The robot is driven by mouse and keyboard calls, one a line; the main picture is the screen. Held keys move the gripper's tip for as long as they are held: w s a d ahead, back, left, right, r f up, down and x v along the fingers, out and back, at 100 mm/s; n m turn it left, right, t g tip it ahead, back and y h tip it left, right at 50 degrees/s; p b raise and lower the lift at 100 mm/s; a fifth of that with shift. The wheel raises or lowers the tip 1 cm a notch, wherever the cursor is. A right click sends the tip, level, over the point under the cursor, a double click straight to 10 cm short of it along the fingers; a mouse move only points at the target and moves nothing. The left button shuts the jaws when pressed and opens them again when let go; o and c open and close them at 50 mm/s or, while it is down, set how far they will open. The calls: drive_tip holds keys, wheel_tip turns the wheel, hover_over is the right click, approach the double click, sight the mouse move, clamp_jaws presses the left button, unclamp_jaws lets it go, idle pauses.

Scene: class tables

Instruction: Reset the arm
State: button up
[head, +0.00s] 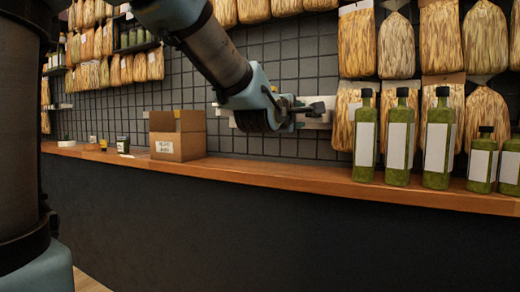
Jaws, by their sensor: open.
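My gripper (312,108) is at the end of my arm, which reaches in from the top of the head view. It is raised in front of the tiled wall, above the wooden counter (270,180). It points to the right, is open, and shows nothing held. Its fingers are small in the picture and partly blend with a pale strip on the wall behind. An open cardboard box (180,142) stands on the counter to the left of and below the gripper.
Several green bottles with white labels (438,138) stand on the counter at the right. Small jars (123,144) stand at the left. Bundled goods (357,44) hang on the wall above. The counter between box and bottles is clear.

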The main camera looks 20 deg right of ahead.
drive_tip(key=w+a+f+m+g+y, duration=0.2)
drive_tip(key=a+f+m+y, duration=0.15)
drive_tip(key=a+f, duration=0.7)
drive_tip(key=w+a+f+m+g+y, duration=0.15)
drive_tip(key=a+f+y, duration=0.35)
drive_tip(key=a+f, duration=0.55)
drive_tip(key=s+a+f+m+g+y, duration=0.4)
drive_tip(key=s+a+f+m+g, duration=0.3)
drive_tip(key=s+a+f, duration=0.8)
wheel_tip(320, 180, up, 18)
drive_tip(key=n+g+p, duration=0.1)
drive_tip(key=p, duration=1.7)
drive_tip(key=shift+w+r+p, duration=0.25)
drive_tip(key=shift+w+p, duration=0.05)
